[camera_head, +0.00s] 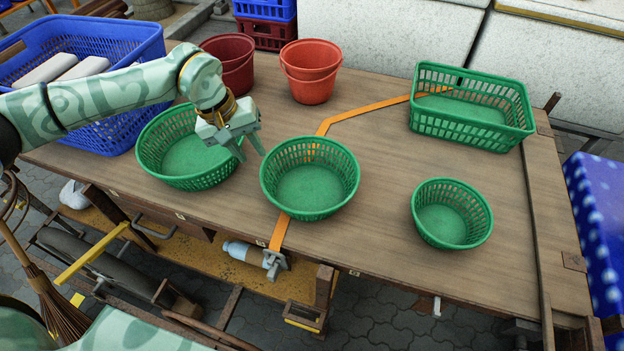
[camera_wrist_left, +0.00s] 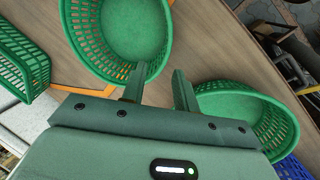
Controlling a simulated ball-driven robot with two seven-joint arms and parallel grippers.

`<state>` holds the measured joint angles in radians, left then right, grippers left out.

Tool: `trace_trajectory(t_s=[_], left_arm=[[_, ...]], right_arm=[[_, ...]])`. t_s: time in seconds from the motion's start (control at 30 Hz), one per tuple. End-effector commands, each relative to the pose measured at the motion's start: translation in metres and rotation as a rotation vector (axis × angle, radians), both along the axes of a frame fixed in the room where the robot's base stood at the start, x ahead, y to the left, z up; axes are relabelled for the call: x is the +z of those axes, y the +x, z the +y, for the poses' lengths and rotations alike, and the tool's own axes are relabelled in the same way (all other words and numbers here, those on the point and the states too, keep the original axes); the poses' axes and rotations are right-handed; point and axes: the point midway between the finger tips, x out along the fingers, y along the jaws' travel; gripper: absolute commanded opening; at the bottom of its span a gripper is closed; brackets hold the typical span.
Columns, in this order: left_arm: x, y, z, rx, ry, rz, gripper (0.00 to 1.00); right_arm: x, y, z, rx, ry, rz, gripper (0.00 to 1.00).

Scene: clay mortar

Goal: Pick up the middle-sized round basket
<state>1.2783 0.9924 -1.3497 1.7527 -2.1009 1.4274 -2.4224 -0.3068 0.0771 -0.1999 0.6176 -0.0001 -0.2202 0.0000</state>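Three green round baskets stand on the wooden table. The largest (camera_head: 190,155) is at the left, the smallest (camera_head: 450,222) at the right, and the middle-sized one (camera_head: 308,185) between them. My left gripper (camera_head: 252,154) is open and empty, its fingers pointing down near the gap between the largest and middle-sized baskets. In the left wrist view the middle-sized basket (camera_wrist_left: 132,30) is just beyond the fingers (camera_wrist_left: 161,70), and the largest basket (camera_wrist_left: 240,112) is partly hidden behind the gripper body at the right. My right gripper is not in view.
A green rectangular basket (camera_head: 470,108) stands at the back right. Red buckets (camera_head: 311,75) stand at the back, and a blue crate (camera_head: 85,45) at the left. An orange strap (camera_head: 365,108) runs under the middle-sized basket. The table is bare between the middle-sized and smallest baskets.

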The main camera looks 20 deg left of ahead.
Motion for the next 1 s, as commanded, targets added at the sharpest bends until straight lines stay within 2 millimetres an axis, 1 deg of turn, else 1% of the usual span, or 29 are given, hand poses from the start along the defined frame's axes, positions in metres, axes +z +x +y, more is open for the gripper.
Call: trace_trajectory(t_s=[0.03, 0.13, 0.23, 0.47, 0.7, 0.8, 1.0], left_arm=[[-0.018, 0.001, -0.004, -0.001, -0.001, 0.006, 0.3], [-0.038, 0.004, -0.01, -0.001, -0.001, 0.005, 0.3], [-0.051, 0.006, -0.013, 0.0, 0.0, 0.003, 0.3], [-0.065, 0.007, -0.017, 0.0, -0.001, 0.002, 0.3], [-0.104, 0.01, -0.025, 0.0, -0.001, 0.004, 0.3], [-0.109, 0.01, -0.026, 0.0, 0.0, 0.002, 0.3], [-0.107, 0.011, -0.026, 0.001, 0.0, 0.0, 0.3]], right_arm=[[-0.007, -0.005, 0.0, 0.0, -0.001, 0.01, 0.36], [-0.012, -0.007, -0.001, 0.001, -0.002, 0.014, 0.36], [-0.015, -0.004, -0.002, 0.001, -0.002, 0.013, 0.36], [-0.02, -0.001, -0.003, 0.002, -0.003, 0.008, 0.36], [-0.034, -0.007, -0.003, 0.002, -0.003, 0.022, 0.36], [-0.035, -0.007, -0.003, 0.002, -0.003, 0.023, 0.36], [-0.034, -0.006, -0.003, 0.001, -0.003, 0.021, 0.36]])
